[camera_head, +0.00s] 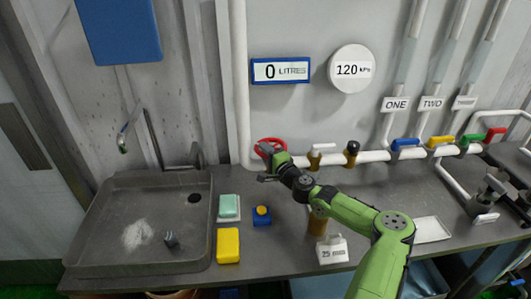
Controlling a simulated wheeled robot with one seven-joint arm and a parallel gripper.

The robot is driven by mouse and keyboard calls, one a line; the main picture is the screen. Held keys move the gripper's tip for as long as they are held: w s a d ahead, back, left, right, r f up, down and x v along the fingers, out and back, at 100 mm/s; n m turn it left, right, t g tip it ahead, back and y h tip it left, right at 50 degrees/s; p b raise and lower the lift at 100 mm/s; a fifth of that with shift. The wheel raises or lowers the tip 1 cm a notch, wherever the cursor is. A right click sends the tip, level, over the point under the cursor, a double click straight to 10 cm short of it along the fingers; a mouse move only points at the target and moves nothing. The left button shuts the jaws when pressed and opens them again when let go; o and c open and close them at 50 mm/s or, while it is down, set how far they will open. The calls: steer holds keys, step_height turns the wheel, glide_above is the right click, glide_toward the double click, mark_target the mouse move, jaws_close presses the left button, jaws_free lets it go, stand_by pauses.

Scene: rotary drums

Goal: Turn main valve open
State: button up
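A red round handwheel (270,142) sits on the white pipe at the back wall, left of the other valves; I take it for the main valve, though I see no label on it. My gripper (264,164) is at the front of this wheel and covers its lower part. The wheel's upper rim shows above the gripper. The fingers are small and dark here, so I cannot tell whether they are open, shut or touching the rim.
A litre display (280,71) reads 0 and a round gauge (351,69) reads 120 kPa. Blue (405,143), yellow and green valve handles line the pipe at right.

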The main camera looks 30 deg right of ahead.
jaws_close()
steer(key=shift+y, duration=0.3)
steer(key=n+y+b, duration=0.1)
steer(key=n+y, duration=0.1)
steer(key=y, duration=0.1)
steer(key=n+y+b, duration=0.1)
steer(key=y, duration=0.1)
steer(key=shift+s+d+f+n+g+b, duration=0.2)
steer(key=shift+s+d+n+g+b, duration=0.1)
steer(key=shift+s+g+b, duration=0.1)
steer(key=shift+s+d+r+n+g+y+b, duration=0.15)
steer(key=shift+n+g+y+b, duration=0.65)
steer(key=shift+y, duration=0.45)
steer(key=shift+s+d+f+n+g+y+b, duration=0.15)
steer(key=shift+n+g+y+b, duration=0.3)
steer(key=shift+n+y, duration=0.7)
steer(key=shift+s+r+g+y, duration=0.1)
steer(key=shift+g+y, duration=0.25)
steer(key=shift+y, duration=0.15)
steer(key=shift+o, duration=1.8)
jaws_free()
steer(key=v, duration=1.5)
steer(key=shift+s+d, duration=0.25)
steer(key=shift+d, duration=0.05)
